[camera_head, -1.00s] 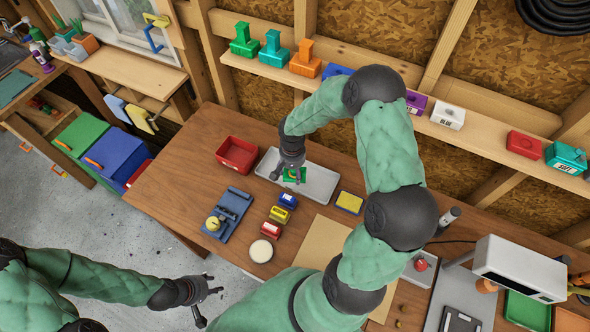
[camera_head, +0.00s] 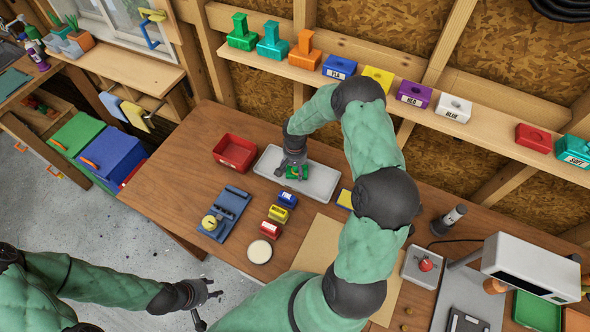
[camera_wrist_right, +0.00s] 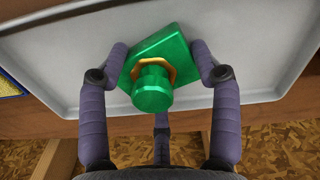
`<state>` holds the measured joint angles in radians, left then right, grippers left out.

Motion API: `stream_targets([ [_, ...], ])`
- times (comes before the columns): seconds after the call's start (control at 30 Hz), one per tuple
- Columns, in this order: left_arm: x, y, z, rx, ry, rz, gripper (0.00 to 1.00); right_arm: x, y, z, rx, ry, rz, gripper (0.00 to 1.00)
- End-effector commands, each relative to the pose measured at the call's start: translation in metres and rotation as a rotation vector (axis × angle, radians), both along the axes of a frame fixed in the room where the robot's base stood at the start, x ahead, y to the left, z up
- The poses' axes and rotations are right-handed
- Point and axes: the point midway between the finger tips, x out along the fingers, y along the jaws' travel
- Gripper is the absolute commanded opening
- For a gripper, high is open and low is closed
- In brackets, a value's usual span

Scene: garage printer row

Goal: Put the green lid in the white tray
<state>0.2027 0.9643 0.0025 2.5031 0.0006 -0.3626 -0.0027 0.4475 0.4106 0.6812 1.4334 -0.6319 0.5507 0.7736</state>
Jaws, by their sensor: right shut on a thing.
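The green lid (camera_head: 297,173) is a square plate with a raised round knob. It also shows in the right wrist view (camera_wrist_right: 152,88), tilted to the picture. My right gripper (camera_head: 293,164) is shut on it, with its purple fingers on either side of the lid in the wrist view. Lid and gripper are over the middle of the white tray (camera_head: 325,184), inside its rim in the picture. I cannot tell whether the lid touches the tray floor. My left gripper (camera_head: 210,308) is open and empty, off the front-left of the table.
A red bin (camera_head: 234,152) stands left of the tray. In front are a blue fixture (camera_head: 227,214), small labelled blocks (camera_head: 278,213) and a round white disc (camera_head: 259,251). A shelf behind holds several coloured lids. A white device (camera_head: 530,266) stands at the right.

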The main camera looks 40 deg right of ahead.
Motion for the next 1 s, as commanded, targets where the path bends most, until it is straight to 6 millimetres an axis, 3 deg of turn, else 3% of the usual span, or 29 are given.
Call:
stream_targets([
  [0.27,0.0,0.0,-0.003,0.0,-0.001,0.0,0.4,0.0,0.0,-0.002,-0.001,-0.001,0.0,0.3],
  [0.3,0.0,0.0,-0.003,0.0,-0.001,0.0,0.4,0.0,0.0,-0.002,0.0,0.0,0.0,0.7],
  [0.37,0.0,0.0,-0.002,0.0,0.0,0.0,0.4,0.0,0.0,-0.001,0.0,0.0,0.0,0.87],
  [0.83,0.0,0.0,0.002,0.0,-0.001,0.0,0.4,0.0,0.0,0.003,0.0,0.0,-0.001,0.88],
  [1.0,0.0,0.0,0.001,0.0,-0.001,0.0,0.4,0.002,-0.001,0.028,-0.003,-0.005,-0.002,0.88],
])
